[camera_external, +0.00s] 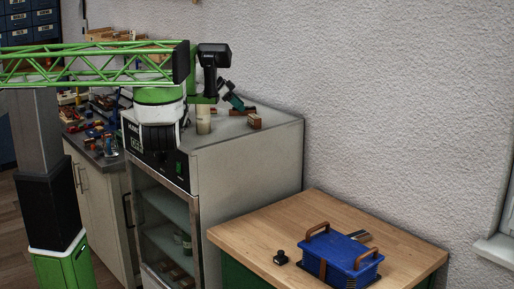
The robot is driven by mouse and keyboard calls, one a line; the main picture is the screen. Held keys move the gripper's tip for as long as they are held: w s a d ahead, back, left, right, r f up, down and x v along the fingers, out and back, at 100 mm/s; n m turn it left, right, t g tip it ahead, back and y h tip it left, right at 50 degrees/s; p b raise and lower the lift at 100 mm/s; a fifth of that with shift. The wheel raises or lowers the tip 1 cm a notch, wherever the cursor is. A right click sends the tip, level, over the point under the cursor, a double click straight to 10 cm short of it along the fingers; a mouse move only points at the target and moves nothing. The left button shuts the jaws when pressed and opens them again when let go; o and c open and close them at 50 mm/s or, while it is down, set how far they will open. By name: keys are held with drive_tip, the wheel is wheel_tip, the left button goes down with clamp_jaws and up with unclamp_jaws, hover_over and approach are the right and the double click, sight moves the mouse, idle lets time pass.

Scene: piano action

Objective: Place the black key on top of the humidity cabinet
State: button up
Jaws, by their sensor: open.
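The humidity cabinet (245,160) is a grey box with a glass door and a dark control panel, left of centre. Its grey top carries a few small things. My gripper (236,103) appears as a small dark end piece low over the cabinet top, partly hidden by my arm. Its jaws are open, and I see nothing held in them. I cannot surely identify the black key. A small dark, flat piece (359,237) lies by the blue box on the wooden bench, too small to tell if it is the key.
On the cabinet top stand a beige cylinder (203,119) and a small brown block (255,121). The wooden bench (265,228) at right holds a blue box (340,258) with brown handles and a small black knob-like thing (280,257). A cluttered counter (88,146) stands left.

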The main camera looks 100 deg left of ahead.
drive_tip(key=b+v, duration=0.2)
drive_tip(key=v, duration=0.7)
drive_tip(key=shift+s+r, duration=0.15)
drive_tip(key=shift+s, duration=0.1)
drive_tip(key=shift+s+d+r, duration=0.1)
drive_tip(key=shift+r, duration=0.05)
